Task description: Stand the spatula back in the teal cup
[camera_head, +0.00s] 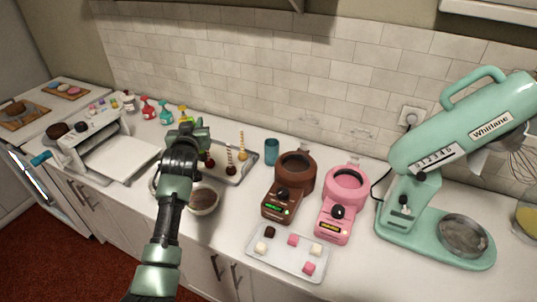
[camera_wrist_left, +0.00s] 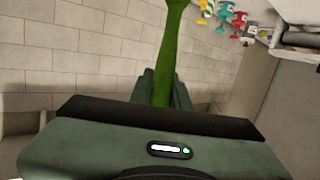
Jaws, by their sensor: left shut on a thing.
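The teal cup (camera_head: 271,151) stands upright on the counter, left of the brown machine, with no spatula visible in it. My left gripper (camera_head: 187,135) is above the counter, left of the cup and apart from it. In the left wrist view my left gripper (camera_wrist_left: 165,90) is shut on a long green thing, which I take to be the spatula (camera_wrist_left: 172,45). Its upper end runs out of the top of that view. In the head view I cannot make the spatula out clearly. My right gripper is not in view.
A tray (camera_head: 246,171) of cake pops and a bowl (camera_head: 203,199) lie near my left arm. Right of the cup are a brown machine (camera_head: 277,204), a pink machine (camera_head: 335,218), a tray of cubes (camera_head: 283,263) and a mint mixer (camera_head: 408,215). Tiled wall (camera_head: 250,65) is behind.

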